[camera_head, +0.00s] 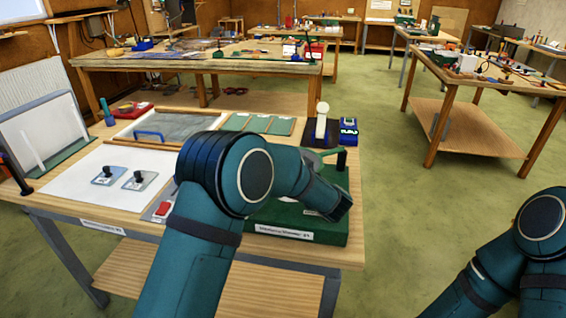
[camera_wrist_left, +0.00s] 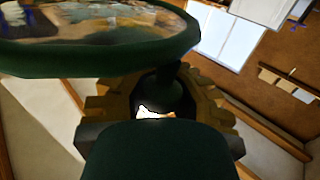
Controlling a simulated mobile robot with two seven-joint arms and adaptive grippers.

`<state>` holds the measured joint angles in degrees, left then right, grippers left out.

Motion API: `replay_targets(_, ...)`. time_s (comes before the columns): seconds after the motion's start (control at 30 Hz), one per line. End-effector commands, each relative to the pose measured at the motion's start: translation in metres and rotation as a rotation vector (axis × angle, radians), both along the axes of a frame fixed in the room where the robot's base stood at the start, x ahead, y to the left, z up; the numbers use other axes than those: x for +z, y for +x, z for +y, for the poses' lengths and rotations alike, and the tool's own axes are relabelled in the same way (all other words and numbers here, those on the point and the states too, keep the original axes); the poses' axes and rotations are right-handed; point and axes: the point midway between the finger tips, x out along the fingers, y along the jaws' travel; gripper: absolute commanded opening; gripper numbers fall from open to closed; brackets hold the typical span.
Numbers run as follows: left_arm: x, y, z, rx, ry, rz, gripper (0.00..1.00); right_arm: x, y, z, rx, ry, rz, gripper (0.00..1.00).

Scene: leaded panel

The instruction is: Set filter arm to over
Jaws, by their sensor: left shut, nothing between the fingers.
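A dark green block (camera_head: 285,225) with a white label stands at the table's front right corner, partly hidden by my left arm. On it, a flat green disc (camera_head: 318,157) and a short black post show behind my arm; I cannot tell surely which part is the filter arm. My left gripper (camera_head: 342,207) is low over the block's right side, its fingers mostly hidden. In the left wrist view, a large green-rimmed oval glass (camera_wrist_left: 95,30) is close above a dark stem (camera_wrist_left: 172,92). I cannot tell whether the gripper touches either. My right gripper is out of view.
The table (camera_head: 340,245) also holds a white sheet (camera_head: 85,188) with two small lever plates, a red switch (camera_head: 163,208), a framed panel (camera_head: 170,125), green plates (camera_head: 257,123), a white-headed stand (camera_head: 321,125) and a blue box (camera_head: 348,131).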

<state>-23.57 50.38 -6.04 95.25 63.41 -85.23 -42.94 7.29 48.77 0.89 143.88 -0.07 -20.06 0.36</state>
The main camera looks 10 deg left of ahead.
Motion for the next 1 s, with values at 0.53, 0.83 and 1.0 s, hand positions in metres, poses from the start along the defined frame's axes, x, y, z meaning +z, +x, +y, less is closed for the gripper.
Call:
replay_targets(0.53, -0.004, -0.001, -0.004, -0.008, -0.004, 0.009, 0.56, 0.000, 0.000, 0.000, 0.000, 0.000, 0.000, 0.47)
replay_targets(0.83, -0.003, -0.015, -0.019, -0.010, -0.003, 0.008, 0.56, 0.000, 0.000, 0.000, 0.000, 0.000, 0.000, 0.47)
replay_targets(1.0, -0.003, -0.039, -0.044, -0.012, -0.002, 0.009, 0.56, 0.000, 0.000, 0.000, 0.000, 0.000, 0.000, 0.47)
